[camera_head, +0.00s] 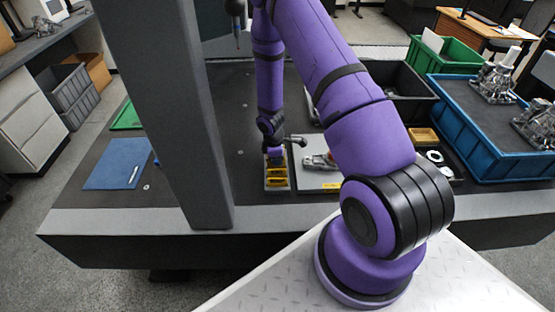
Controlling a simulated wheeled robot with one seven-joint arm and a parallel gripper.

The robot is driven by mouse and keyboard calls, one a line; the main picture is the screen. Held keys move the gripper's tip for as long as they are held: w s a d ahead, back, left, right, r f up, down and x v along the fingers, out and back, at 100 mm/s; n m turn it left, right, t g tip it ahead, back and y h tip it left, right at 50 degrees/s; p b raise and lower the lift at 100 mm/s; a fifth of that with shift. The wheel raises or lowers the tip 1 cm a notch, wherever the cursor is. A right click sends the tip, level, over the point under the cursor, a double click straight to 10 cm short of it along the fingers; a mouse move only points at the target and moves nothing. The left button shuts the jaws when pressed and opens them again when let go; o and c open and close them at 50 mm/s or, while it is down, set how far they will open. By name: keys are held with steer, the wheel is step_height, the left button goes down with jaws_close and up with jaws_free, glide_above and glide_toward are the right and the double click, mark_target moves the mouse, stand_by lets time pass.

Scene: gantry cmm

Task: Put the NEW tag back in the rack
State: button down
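A small grey rack (277,188) stands on the dark table, with several yellow tags (276,176) in it. The writing on the tags is too small to read, so I cannot tell which is the NEW tag. My purple arm reaches over the table and comes down at the far end of the rack. My gripper (275,160) is at or just above the rack's far part. Its fingers are too small and partly hidden, so I cannot tell whether they are open or hold a tag.
A light plate (312,180) with a metal part lies right of the rack. A blue bin (465,150) with metal castings, a black bin (402,85) and a green bin (450,52) stand further right. A grey column (170,110) rises left. A blue folder-like sheet (112,170) lies beyond it.

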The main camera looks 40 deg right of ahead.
steer(key=shift+f, duration=0.55)
steer(key=c, duration=1)
jaws_free()
steer(key=shift+r, duration=3.5)
